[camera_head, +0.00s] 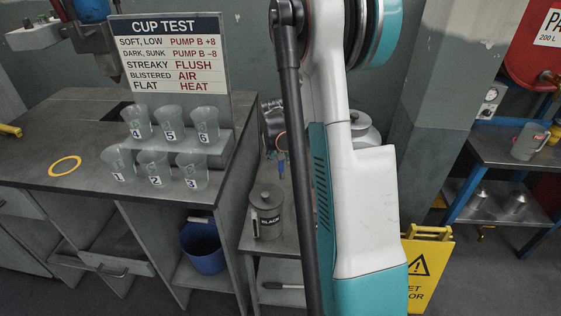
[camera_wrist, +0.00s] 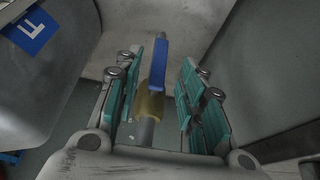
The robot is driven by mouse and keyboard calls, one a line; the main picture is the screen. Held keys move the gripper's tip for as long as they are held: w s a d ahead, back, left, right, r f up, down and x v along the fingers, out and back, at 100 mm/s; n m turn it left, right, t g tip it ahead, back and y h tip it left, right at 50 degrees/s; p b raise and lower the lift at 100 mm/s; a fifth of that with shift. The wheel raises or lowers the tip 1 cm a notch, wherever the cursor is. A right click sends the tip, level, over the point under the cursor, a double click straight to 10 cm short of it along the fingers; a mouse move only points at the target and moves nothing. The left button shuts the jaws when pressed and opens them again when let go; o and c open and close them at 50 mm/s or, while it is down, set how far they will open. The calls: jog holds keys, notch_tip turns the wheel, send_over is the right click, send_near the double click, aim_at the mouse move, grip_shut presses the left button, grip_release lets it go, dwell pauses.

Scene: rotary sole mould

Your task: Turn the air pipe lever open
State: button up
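In the wrist view a blue lever (camera_wrist: 158,68) sits on a brass-coloured valve body (camera_wrist: 150,106) on a grey pipe (camera_wrist: 145,131). The lever runs roughly in line with the pipe. I take it to be the air pipe lever; no label on it is readable. My gripper (camera_wrist: 170,82) is open, with teal pads on both sides of the lever. The lever is nearer the left finger; I cannot tell whether they touch. A clear gap shows on the right. In the head view my arm hides most of the area around the gripper.
A blue tag (camera_wrist: 32,27) with a white letter is at upper left in the wrist view, among large grey surfaces. In the head view, a bench (camera_head: 90,190) with several numbered cups stands left, a black-labelled pot (camera_head: 266,212) beside it, and a yellow floor sign (camera_head: 429,262) right.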

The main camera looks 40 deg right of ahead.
jog(key=shift+v, duration=2.45)
